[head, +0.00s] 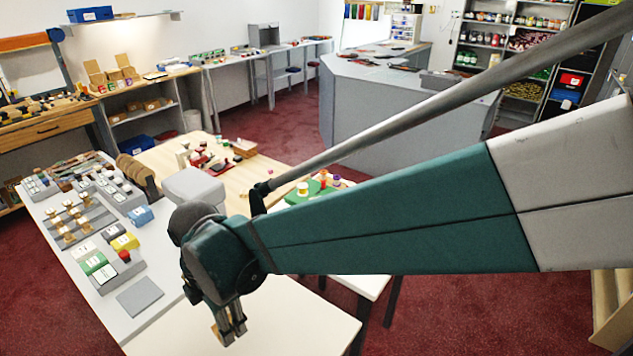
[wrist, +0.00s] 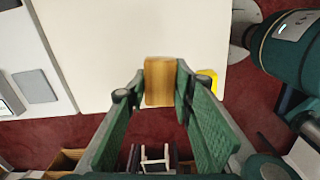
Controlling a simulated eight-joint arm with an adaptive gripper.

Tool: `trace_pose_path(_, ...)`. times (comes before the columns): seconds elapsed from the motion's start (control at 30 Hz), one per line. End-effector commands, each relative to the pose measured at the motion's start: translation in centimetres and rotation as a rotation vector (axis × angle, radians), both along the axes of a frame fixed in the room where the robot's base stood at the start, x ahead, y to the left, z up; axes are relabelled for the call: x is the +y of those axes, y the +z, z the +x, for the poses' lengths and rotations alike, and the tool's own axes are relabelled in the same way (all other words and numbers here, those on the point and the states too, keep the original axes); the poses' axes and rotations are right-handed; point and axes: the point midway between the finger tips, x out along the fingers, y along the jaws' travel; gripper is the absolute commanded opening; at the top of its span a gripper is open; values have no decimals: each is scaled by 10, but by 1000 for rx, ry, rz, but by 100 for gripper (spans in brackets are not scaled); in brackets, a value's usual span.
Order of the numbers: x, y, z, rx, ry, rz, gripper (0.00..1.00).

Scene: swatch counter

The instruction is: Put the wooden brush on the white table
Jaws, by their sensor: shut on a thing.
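The wooden brush (wrist: 160,82) shows in the wrist view as a brown wood-grained block between my fingertips. My gripper (wrist: 161,84) is shut on it, with a finger against each side. In the head view my gripper (head: 230,333) points down over the pale white table (head: 290,318) at the bottom, and only a small tan bit of the brush shows beside the fingers. The white table (wrist: 105,40) also fills the upper middle of the wrist view, behind the brush, near its edge. I cannot tell the gap between brush and table.
A counter (head: 160,305) with sample boxes and a grey pad (head: 139,297) stands to the left. A yellow thing (wrist: 208,76) shows beside my right finger in the wrist view, partly hidden. The white table's visible top is otherwise bare. Red carpet lies around.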

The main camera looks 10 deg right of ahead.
Motion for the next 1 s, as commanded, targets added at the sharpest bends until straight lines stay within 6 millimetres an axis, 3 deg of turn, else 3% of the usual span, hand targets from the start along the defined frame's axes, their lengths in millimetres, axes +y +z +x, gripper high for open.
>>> trace_pose_path(0.17, 0, 17, 0, 0, 0, 0, 12)
trace_pose_path(0.53, -9, 24, 44, 0, 7, 0, 12)
trace_pose_path(0.77, -23, 31, 89, 0, 13, 0, 12)
trace_pose_path(1.0, -49, 39, 150, 0, 25, 0, 12)
